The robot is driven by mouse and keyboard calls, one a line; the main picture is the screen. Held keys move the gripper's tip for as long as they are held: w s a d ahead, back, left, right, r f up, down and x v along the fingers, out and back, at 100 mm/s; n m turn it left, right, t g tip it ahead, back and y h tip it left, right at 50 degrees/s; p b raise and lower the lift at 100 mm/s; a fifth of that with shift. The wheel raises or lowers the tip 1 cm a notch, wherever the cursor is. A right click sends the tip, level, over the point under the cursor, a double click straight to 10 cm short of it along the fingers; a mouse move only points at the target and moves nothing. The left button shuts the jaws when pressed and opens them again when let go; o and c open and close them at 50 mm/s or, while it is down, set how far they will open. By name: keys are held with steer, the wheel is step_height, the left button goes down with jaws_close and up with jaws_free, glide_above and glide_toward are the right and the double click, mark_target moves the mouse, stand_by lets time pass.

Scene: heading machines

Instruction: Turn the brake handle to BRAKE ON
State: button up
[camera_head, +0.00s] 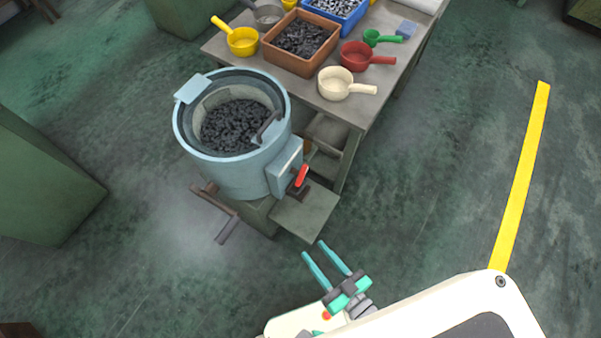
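A round light-blue machine drum (232,170) full of dark small parts stands left of centre. A small box (286,164) is fixed to its lower right side. No BRAKE ON marking can be read. My gripper (314,248) has two teal fingers spread apart with nothing between them. It is below the red handle in the picture, apart from it and pointing toward the machine.
A grey plate (306,213) juts out below the red handle. A dark crank bar (226,215) sticks out at the machine's lower left. A table (352,108) behind holds a brown crate (300,60) and several scoops. Floor right of the machine is clear, with a yellow line (521,180).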

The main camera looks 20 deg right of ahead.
steer(key=w+d+f+y, duration=0.3)
steer(key=w+d, duration=0.4)
steer(key=g+y, duration=0.1)
steer(key=y, duration=0.2)
glide_toward(302, 174)
steer(key=shift+m, duration=0.3)
steer(key=x, duration=0.7)
steer(key=f+x, duration=0.1)
steer(key=x, duration=0.2)
steer(key=shift+w+d+f, duration=0.1)
steer(key=shift+w+d, duration=0.05)
steer(key=shift+w, duration=0.15)
jaws_close()
